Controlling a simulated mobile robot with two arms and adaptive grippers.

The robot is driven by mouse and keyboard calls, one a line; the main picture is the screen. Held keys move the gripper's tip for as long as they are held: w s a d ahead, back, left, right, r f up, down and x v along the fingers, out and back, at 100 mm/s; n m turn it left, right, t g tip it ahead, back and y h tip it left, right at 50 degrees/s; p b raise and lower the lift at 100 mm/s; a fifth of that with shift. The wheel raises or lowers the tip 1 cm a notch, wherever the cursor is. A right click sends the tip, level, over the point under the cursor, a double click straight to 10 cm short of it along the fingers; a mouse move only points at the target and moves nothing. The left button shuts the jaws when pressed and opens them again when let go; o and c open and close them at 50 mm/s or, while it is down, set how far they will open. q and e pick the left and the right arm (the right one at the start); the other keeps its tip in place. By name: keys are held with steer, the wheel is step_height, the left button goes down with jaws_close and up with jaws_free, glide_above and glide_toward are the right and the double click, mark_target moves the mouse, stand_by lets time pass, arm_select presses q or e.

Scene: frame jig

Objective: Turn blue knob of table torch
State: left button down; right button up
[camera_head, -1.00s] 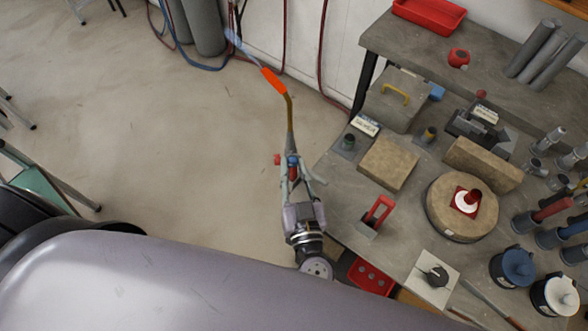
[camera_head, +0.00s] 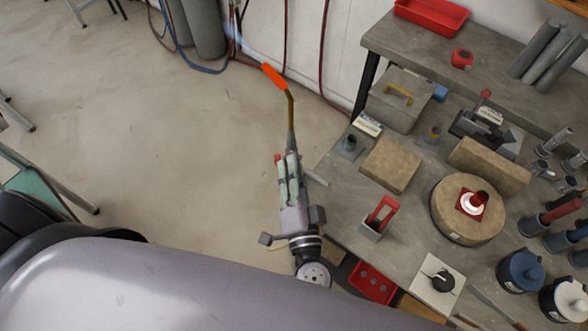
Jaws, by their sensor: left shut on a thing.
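The torch (camera_head: 291,112) has a brass neck, a glowing orange tip (camera_head: 274,77) and a pale blue flame pointing up and left. Its lower body is largely covered by my left gripper (camera_head: 289,168). That gripper is shut at the torch's base, where the blue knob was visible between the fingers earlier; the knob is now hidden behind them. A small red knob (camera_head: 277,158) shows just left of the fingers. My right gripper is not in view.
The workbench (camera_head: 335,207) lies to the right, with brown blocks (camera_head: 391,164), a round block (camera_head: 467,225) bearing a red-and-white piece, a red-handled item (camera_head: 382,214) and a black dial (camera_head: 443,281). Gas cylinders (camera_head: 206,27) and hoses stand behind. Open floor is on the left.

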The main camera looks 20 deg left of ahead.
arm_select(q)
steer(key=shift+m, duration=0.8)
steer(key=c, duration=1.4)
jaws_free()
steer(key=v, duration=1.2)
steer(key=shift+f, duration=0.1)
